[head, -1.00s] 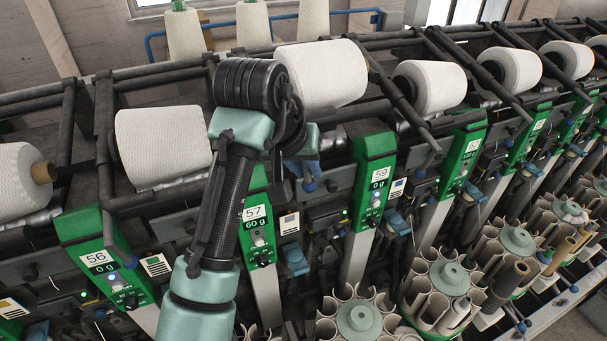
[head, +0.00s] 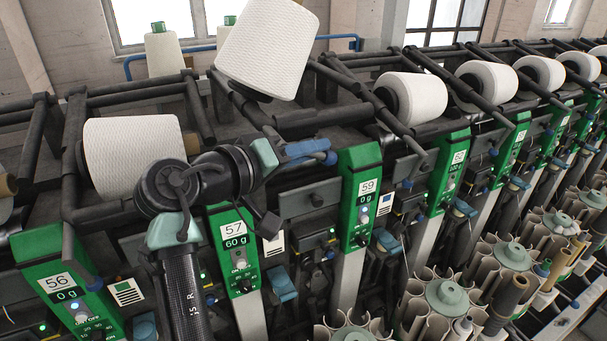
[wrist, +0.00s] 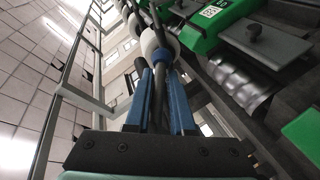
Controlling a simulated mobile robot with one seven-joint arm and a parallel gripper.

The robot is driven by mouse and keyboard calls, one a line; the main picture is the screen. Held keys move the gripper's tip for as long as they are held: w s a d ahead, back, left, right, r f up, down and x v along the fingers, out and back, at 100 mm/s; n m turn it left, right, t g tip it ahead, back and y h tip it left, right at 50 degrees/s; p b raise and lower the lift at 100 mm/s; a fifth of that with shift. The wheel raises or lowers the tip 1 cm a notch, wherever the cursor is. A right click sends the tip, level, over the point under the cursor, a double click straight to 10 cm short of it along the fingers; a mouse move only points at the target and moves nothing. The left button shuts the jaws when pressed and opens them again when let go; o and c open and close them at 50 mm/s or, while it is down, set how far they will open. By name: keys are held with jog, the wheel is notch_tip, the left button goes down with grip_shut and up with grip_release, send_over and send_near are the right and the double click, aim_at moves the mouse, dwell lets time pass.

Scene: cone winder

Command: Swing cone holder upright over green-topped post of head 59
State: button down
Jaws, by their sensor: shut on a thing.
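The large white cone (head: 268,48) of the cone holder is raised and tilted, wide end up, at the top centre of the head view. The holder's dark arm (head: 245,112) runs beneath it. My gripper (head: 312,152) is shut on the holder's handle, whose blue knob (head: 330,158) shows by the fingertips. In the wrist view, my blue fingers (wrist: 165,85) close around a dark bar. The head 59 panel (head: 362,198) is just right of my gripper. Green-topped posts (head: 158,27) (head: 230,20) stand behind; I cannot tell which belongs to head 59, and the raised cone may hide it.
Neighbouring cones (head: 135,150) (head: 415,98) lie on their holders at either side. Dark rails and bars run along the machine. Panels 57 (head: 235,240) and 56 (head: 68,295) are at lower left. Round tube magazines (head: 447,295) stand at lower right. A blue rail (head: 200,50) runs behind.

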jog(key=h+b, duration=0.1)
jog(key=b, duration=0.1)
jog(key=d+t+h+b, duration=0.1)
jog(key=shift+s+d+r+b, duration=0.1)
jog(key=shift+d+r+b, duration=0.05)
jog(key=shift+r+b, duration=0.2)
jog(key=shift+r+n+t+h+b, duration=0.4)
jog(key=shift+r+t+h+b, duration=0.15)
jog(key=shift+b, duration=0.2)
jog(key=shift+r, duration=0.15)
jog(key=c, duration=0.9)
grip_release()
jog(key=shift+d, duration=0.15)
jog(key=shift+o, duration=0.2)
jog(key=shift+s+a, duration=0.1)
jog(key=shift+a, duration=0.35)
jog(key=b+v, duration=0.4)
jog(key=v, duration=0.8)
jog(key=shift+s, duration=0.25)
jog(key=shift+d, duration=0.1)
